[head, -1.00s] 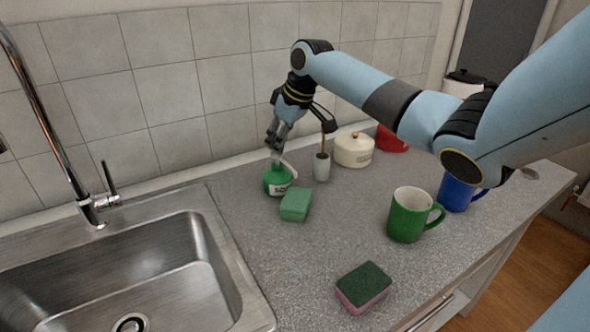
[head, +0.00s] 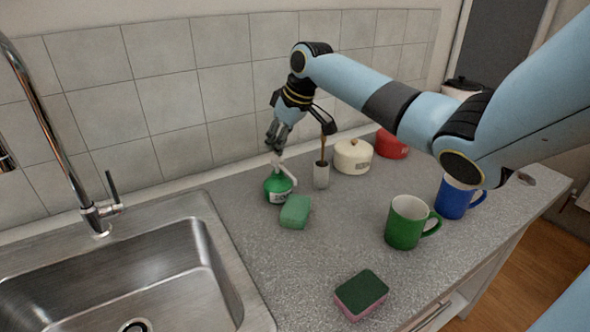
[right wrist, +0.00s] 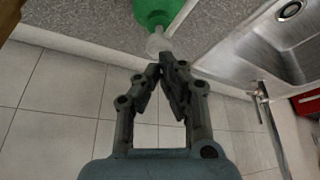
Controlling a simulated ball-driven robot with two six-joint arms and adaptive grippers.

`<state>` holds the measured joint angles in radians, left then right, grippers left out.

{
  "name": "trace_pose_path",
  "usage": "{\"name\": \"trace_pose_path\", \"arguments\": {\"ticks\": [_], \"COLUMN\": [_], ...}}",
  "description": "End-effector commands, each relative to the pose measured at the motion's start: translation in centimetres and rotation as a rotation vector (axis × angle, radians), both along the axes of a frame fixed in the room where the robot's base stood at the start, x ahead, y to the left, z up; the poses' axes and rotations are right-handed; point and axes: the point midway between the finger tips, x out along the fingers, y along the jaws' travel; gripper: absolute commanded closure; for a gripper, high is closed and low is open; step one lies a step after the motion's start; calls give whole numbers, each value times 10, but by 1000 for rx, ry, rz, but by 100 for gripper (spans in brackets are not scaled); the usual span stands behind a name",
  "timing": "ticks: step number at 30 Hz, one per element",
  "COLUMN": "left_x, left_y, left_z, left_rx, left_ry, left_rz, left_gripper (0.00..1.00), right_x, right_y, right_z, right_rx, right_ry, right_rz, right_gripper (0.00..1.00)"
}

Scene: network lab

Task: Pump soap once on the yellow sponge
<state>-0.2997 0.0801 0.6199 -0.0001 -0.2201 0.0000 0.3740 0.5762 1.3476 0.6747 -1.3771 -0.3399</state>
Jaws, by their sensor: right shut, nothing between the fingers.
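A green soap bottle (head: 278,188) with a white pump head and a label stands upright on the counter by the wall. A green sponge (head: 295,212) lies just in front of it. Another sponge (head: 361,294), pink with a dark green top, lies near the front edge. I see no yellow sponge. My right gripper (head: 277,146) points down, shut and empty, just above the pump head. In the right wrist view its fingertips (right wrist: 165,62) are close to the pump (right wrist: 158,42); I cannot tell whether they touch. My left gripper is out of view.
A steel sink (head: 130,275) with a tall faucet (head: 60,140) is at left. Green (head: 405,222) and blue (head: 453,197) mugs stand at right.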

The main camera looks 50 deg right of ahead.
Motion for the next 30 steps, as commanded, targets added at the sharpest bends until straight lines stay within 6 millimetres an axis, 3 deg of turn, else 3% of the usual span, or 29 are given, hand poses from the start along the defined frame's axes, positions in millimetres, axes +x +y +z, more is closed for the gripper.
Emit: {"name": "trace_pose_path", "arguments": {"ticks": [15,21,30], "left_x": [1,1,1], "left_y": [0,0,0], "left_z": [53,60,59], "left_rx": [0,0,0], "left_ry": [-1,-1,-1], "left_rz": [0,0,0], "left_gripper": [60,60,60], "right_x": [0,0,0], "right_y": [0,0,0], "right_z": [47,61,60], "right_rx": [0,0,0], "right_ry": [0,0,0], "right_rz": [0,0,0], "right_gripper": [100,100,100]}}
